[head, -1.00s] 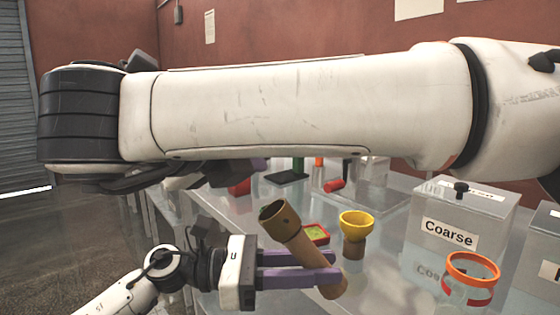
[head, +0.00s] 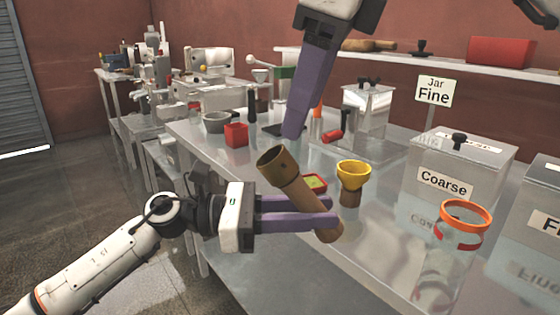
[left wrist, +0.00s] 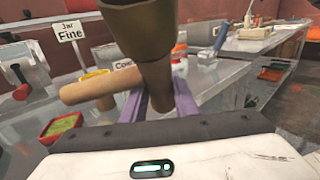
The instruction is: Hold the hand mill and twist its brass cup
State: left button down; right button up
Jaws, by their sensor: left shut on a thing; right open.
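The hand mill is a brown cylinder with a wider, open brass cup (head: 278,162) at its upper end. Its wooden body (head: 312,205) is tilted, the cup toward the upper left. My left gripper (head: 326,213) is shut on the body, below the cup, holding it above the table's front. In the left wrist view the brass cup (left wrist: 140,28) is close to the camera and the purple fingers flank the body. A tan cylinder (left wrist: 98,90) sticks out left there; I cannot tell whether it joins the mill. My right gripper (head: 294,130) is open and empty, pointing down above and beyond the cup.
A yellow cup on a brown stem (head: 354,172) stands right of the mill, near a red tray with green contents (head: 314,183). The Coarse box (head: 455,168) and an orange ring (head: 465,212) stand further right. A red box (head: 236,134) and grey bowl (head: 216,122) lie back left.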

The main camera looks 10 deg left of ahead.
aim_at(285, 151)
jog(key=a+f, duration=0.1)
jog(key=f, duration=0.2)
jog(key=w+a+f+n+y, duration=0.1)
jog(key=f, duration=0.2)
jog(key=a+f+n+g, duration=0.1)
jog(key=f, duration=0.2)
jog(key=shift+w+a+f, duration=0.25)
jog(key=shift+a+f, duration=0.05)
jog(key=shift+f, duration=0.1)
jog(key=shift+y, duration=0.3)
jog(key=c, duration=1.1)
